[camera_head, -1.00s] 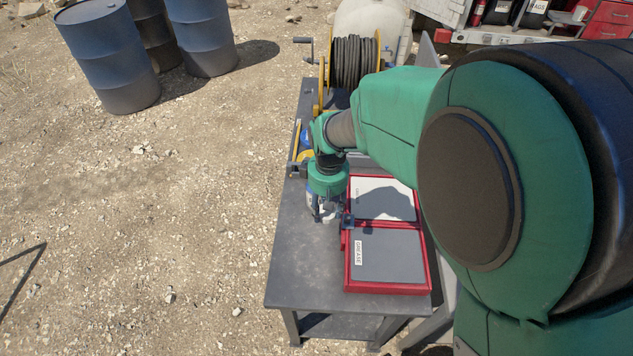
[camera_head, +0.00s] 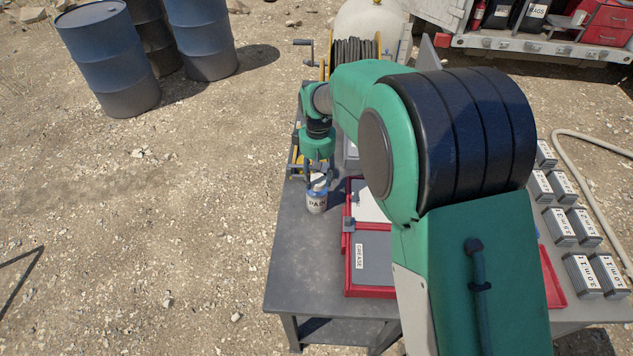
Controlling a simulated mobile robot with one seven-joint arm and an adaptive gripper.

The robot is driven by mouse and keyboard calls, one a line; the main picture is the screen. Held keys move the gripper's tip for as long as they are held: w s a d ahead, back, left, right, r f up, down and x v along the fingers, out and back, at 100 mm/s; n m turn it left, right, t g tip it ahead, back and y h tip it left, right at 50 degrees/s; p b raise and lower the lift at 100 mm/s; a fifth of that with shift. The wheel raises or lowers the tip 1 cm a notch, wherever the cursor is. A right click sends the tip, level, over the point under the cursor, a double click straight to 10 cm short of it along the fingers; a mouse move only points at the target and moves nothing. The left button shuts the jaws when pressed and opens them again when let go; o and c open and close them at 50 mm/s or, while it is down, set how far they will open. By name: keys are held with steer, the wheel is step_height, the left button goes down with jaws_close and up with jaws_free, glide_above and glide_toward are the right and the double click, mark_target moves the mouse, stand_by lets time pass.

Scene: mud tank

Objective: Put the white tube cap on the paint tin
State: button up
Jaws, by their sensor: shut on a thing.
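The paint tin (camera_head: 316,204), a small can with a blue and white label reading "PAIN", stands upright on the dark table's left side. My gripper (camera_head: 317,180) points down directly above the tin. It is shut on a small white thing (camera_head: 319,182), which appears to be the white tube cap. The fingers partly hide the cap. I cannot tell whether the cap touches the tin's top or is held just above it.
A red-rimmed case (camera_head: 347,270) with a GREASE label lies right of the tin. A hose reel (camera_head: 352,60) stands at the table's far end. Several labelled blocks (camera_head: 580,275) sit on the right. The table's (camera_head: 300,265) front left is clear.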

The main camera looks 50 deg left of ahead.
mark_target(317, 176)
steer(key=shift+w+a, duration=0.35)
steer(key=shift+a, duration=0.3)
steer(key=shift+f, duration=0.1)
steer(key=shift+f+b, duration=0.55)
steer(key=shift+f, duration=1.15)
steer(key=shift+f, duration=0.15)
steer(key=o, duration=0.8)
step_height(317, 176, up, 12)
steer(key=p, duration=0.2)
steer(key=shift+p, duration=0.3)
